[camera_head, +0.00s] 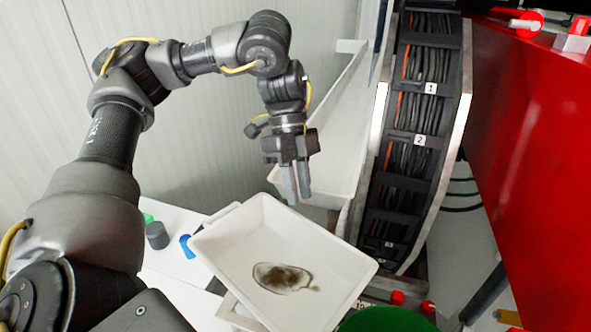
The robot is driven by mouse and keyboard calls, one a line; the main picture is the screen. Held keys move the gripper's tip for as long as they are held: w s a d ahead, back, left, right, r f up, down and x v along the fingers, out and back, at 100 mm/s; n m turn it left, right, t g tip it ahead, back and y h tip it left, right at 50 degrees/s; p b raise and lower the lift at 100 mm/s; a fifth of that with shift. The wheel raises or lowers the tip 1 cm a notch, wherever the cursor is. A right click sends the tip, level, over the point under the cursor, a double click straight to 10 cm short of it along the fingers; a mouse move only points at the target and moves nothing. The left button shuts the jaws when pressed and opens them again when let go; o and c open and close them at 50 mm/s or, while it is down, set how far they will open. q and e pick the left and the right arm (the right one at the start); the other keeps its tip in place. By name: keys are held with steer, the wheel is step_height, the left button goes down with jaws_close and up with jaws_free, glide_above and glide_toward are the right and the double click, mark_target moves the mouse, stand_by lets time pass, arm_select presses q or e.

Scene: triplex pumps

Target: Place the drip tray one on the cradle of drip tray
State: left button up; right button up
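A white rectangular drip tray (330,262) sits at the lower middle of the head view, turned at an angle, with a brown stain on its floor. Which tray is number one I cannot read. My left gripper (297,200) points down at the tray's far rim, its fingers close together. Its tips overlap the picture just beyond that rim; whether they touch it or hold anything I cannot tell. A long white trough (338,125) runs behind the gripper; whether it is the cradle is unclear. My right gripper is out of view.
A white table (178,222) at left holds a grey cylinder (157,235) and a blue item (187,246). A cable channel (425,110) and red housing (530,150) stand at right. A green round part (388,320) is close to the tray's near right side.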

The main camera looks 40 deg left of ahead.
arm_select(q)
steer(key=shift+v, duration=1.7)
